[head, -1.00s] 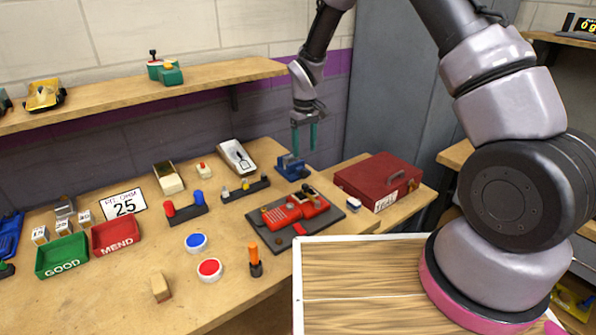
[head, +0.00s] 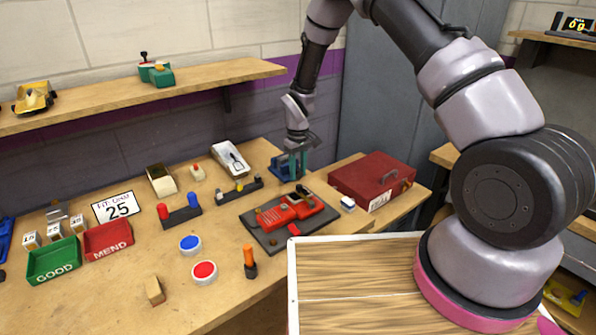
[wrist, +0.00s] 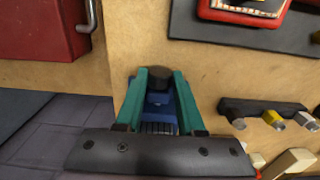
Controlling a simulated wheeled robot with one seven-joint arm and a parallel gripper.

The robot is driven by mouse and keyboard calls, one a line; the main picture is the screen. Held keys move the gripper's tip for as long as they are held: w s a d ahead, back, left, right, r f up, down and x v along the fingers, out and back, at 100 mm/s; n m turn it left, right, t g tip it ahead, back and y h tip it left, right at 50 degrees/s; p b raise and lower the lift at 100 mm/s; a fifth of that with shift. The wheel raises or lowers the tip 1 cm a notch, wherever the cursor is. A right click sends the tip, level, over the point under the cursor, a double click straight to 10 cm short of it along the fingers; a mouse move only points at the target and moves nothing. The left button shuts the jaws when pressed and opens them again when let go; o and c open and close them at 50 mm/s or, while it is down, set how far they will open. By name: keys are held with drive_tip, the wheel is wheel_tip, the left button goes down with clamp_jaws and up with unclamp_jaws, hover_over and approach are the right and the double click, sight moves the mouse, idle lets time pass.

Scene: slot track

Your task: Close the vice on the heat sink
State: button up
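The blue vice (head: 281,168) stands at the back right of the bench, partly hidden behind my gripper (head: 298,163) in the head view. In the wrist view the blue vice (wrist: 158,104) lies between my gripper's (wrist: 160,78) two teal fingers. The fingers are apart, with a dark rounded knob (wrist: 153,76) of the vice between their tips; I cannot tell whether they touch it. A dark ribbed piece (wrist: 158,127) shows at the near end of the vice, partly covered by the gripper body. It may be the heat sink, but I cannot tell for sure.
A dark mat (head: 267,238) with a red car body lies in front of the vice. A red toolbox (head: 366,178) stands to the right, and a black rack (head: 232,195) to the left. A shelf (head: 200,84) runs along the wall above.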

clamp_jaws()
drive_tip(key=shift+d, duration=0.1)
drive_tip(key=shift+w+d+g+y, duration=0.15)
drive_tip(key=shift+g+y, duration=0.25)
drive_tip(key=shift+y, duration=0.2)
drive_tip(key=shift+w+d+g+y, duration=0.1)
drive_tip(key=shift+g+y, duration=0.3)
drive_tip(key=shift+y, duration=0.2)
drive_tip(key=shift+w+d+f+g+y, duration=0.1)
drive_tip(key=shift+g+y, duration=0.55)
drive_tip(key=shift+y, duration=0.3)
drive_tip(key=shift+d+f+g+y, duration=0.1)
drive_tip(key=shift+g+y, duration=0.55)
drive_tip(key=shift+y, duration=0.3)
drive_tip(key=o, duration=0.7)
unclamp_jaws()
